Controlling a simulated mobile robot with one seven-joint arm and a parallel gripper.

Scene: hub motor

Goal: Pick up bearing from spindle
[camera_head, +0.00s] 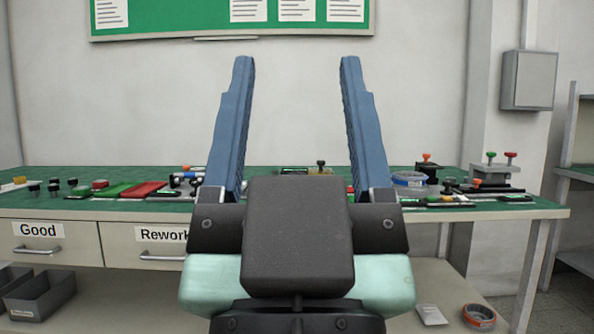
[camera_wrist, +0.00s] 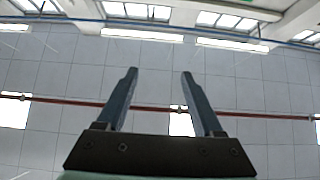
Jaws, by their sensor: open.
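My gripper (camera_head: 297,75) fills the middle of the head view, with its two blue fingers pointing up and spread wide apart. Nothing is between the fingers. I cannot make out the bearing or the spindle for certain among the small parts on the bench. The middle of the bench is partly hidden by my gripper.
Fixtures with orange and red knobs (camera_head: 491,165) stand at the right. Drawers (camera_head: 40,243) sit below the left. Grey bins (camera_head: 40,296) are on the lower shelf.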

